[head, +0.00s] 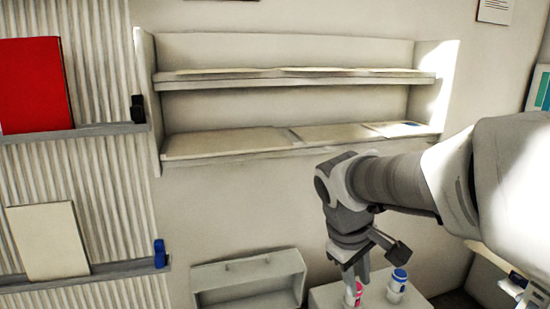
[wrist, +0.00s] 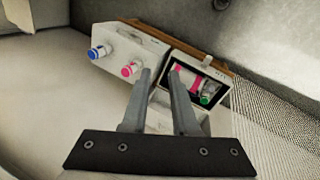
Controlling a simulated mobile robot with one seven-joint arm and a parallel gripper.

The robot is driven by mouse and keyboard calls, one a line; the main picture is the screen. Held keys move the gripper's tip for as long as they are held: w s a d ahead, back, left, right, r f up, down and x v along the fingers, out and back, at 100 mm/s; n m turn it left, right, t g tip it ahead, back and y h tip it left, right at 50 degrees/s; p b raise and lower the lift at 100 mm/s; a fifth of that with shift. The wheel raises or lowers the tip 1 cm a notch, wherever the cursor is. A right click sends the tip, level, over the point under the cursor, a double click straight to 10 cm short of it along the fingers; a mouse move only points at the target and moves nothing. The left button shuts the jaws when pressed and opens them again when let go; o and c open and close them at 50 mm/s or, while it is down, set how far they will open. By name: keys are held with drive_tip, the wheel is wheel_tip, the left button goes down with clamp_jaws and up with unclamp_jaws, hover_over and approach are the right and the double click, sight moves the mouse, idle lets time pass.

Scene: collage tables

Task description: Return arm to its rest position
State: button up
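My arm reaches in from the right in the head view, and my gripper (head: 352,272) hangs down in front of the wall. In the wrist view the two fingers of my gripper (wrist: 161,78) stand a little apart with nothing held between them. A blue-capped bottle (head: 397,286) and a pink-capped bottle (head: 353,294) are on a white box below the gripper. The wrist view also shows the blue-capped bottle (wrist: 98,52) and the pink-capped bottle (wrist: 130,69), beyond the fingers and apart from them.
An open bin (wrist: 222,77) holds a pink item and a green-capped bottle (wrist: 206,98). A wall shelf (head: 300,82) is above my gripper. An empty-looking white tray (head: 250,272) is low on the wall side. Ledges on the left hold a red board (head: 34,85) and a cream board (head: 47,240).

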drive_tip(key=s+r+m+t+y, duration=0.35)
drive_tip(key=s+m, duration=0.35)
drive_tip(key=s, duration=0.6)
wheel_tip(320, 180, up, 17)
drive_tip(key=p, duration=1.7)
drive_tip(key=shift+a+f+n, duration=0.2)
drive_tip(key=shift+a+n, duration=0.1)
drive_tip(key=shift+a, duration=0.05)
drive_tip(key=shift+w+a+h, duration=0.1)
drive_tip(key=shift+w+h, duration=0.05)
drive_tip(key=shift+h, duration=0.1)
